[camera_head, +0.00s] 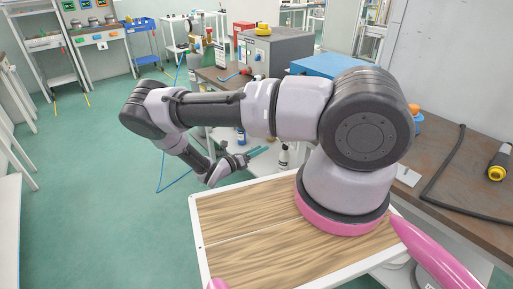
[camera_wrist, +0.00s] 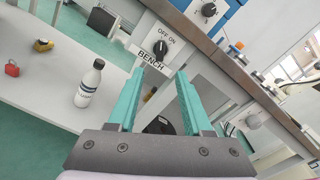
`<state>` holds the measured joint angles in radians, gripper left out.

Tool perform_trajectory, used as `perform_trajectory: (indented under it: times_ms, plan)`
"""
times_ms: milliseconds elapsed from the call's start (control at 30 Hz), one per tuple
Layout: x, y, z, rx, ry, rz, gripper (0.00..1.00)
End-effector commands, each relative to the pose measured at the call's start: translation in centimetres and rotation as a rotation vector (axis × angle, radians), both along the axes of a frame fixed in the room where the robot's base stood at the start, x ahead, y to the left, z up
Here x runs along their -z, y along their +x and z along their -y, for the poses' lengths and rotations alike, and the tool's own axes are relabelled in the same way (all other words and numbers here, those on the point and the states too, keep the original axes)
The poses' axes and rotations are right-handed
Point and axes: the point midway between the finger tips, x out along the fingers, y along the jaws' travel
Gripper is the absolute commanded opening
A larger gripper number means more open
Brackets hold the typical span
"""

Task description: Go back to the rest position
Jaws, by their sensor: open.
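My gripper (camera_wrist: 167,88) shows in the wrist view with its two teal fingers apart and nothing between them. In the head view, my gripper (camera_head: 262,151) is beyond the wooden board, at the far end of my bent arm, in front of the workbench. In the wrist view, an OFF/ON switch panel (camera_wrist: 150,34) with a BENCH label lies behind the fingertips. I cannot tell how far it is from them.
A white bottle (camera_wrist: 90,82), a red padlock (camera_wrist: 12,68) and a yellow item (camera_wrist: 43,45) stand on a white shelf (camera_wrist: 40,98). The workbench (camera_head: 458,190) with a grey box (camera_head: 276,52) is on the right. Green floor (camera_head: 95,190) is clear at left.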

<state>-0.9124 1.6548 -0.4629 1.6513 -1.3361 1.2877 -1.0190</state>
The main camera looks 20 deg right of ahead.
Motion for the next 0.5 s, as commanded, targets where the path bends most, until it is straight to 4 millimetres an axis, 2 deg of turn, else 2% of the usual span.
perform_trajectory:
  times_ms: [167, 267, 367, 500]
  plan:
    - [-0.1, 0.0, 0.0, 0.004, 0.005, 0.004, 0.50]
    - [-1.0, 0.1, -0.2, 0.038, 0.041, 0.031, 0.50]
    - [-3.0, 0.0, -0.5, 0.117, 0.123, 0.096, 0.50]
    - [-7.0, -0.3, -1.1, 0.283, 0.286, 0.231, 0.50]
